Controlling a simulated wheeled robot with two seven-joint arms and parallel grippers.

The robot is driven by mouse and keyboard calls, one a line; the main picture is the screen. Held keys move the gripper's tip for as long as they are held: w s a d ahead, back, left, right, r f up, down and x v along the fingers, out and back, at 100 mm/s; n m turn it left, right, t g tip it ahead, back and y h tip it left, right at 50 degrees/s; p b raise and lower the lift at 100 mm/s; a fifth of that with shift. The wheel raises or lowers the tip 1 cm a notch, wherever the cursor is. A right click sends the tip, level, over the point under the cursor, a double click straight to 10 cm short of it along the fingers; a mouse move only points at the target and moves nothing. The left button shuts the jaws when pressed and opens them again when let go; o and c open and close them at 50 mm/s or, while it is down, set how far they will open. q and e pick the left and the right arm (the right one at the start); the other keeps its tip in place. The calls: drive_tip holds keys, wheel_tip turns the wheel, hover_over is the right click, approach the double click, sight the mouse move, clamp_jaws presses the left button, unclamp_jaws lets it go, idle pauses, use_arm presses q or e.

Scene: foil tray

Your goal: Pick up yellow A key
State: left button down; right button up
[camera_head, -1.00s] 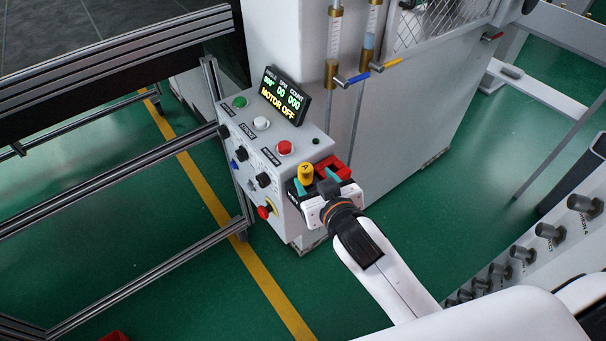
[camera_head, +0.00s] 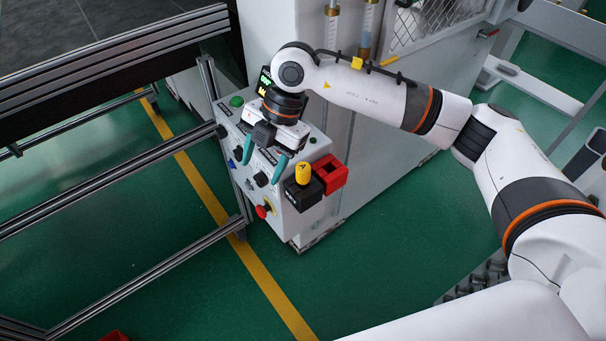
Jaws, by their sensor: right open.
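The yellow A key (camera_head: 303,173) stands upright in a black holder (camera_head: 303,195) on the side of the white control box. My right gripper (camera_head: 264,160) is open, with its two teal fingers pointing down in front of the control box. It is to the left of the yellow key and a little above it, apart from it and with nothing visible between the fingers. My left gripper is not in view.
A red holder (camera_head: 330,174) sits right beside the black one. The control box (camera_head: 318,144) carries a green button (camera_head: 236,101), several knobs and a red stop knob (camera_head: 262,211). My right arm partly covers its display. Metal rails (camera_head: 120,205) run along the left.

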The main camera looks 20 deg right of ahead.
sight(303, 166)
drive_tip(key=w+d+m+h, duration=0.1)
drive_tip(key=d, duration=0.2)
drive_tip(key=w+d+r+h, duration=0.1)
drive_tip(key=d, duration=0.1)
drive_tip(key=w+d+m+t+h, duration=0.1)
drive_tip(key=d+h, duration=0.1)
drive_tip(key=d, duration=0.1)
drive_tip(key=shift+w+d+r+m, duration=0.1)
drive_tip(key=shift+d+r+m, duration=0.2)
drive_tip(key=shift+d+r, duration=0.05)
drive_tip(key=shift+d+f+b, duration=0.1)
drive_tip(key=shift+f+b, duration=0.2)
wheel_tip(303, 166, down, 6)
drive_tip(key=b, duration=0.2)
drive_tip(key=shift+r+b, duration=0.2)
drive_tip(key=shift+b, duration=0.2)
wheel_tip(303, 166, down, 6)
drive_tip(key=b, duration=0.2)
drive_tip(key=shift+r+b, duration=0.15)
drive_tip(key=shift+b, duration=0.15)
drive_tip(key=shift+r, duration=0.1)
drive_tip(key=c, duration=1.1)
wheel_tip(303, 166, up, 10)
drive_tip(key=shift+f+b, duration=0.1)
drive_tip(key=shift+b, duration=1)
drive_tip(key=r+p, duration=0.1)
drive_tip(key=r, duration=0.2)
drive_tip(key=r+p, duration=0.2)
drive_tip(key=shift+s+r, duration=0.2)
drive_tip(key=shift+r, duration=0.2)
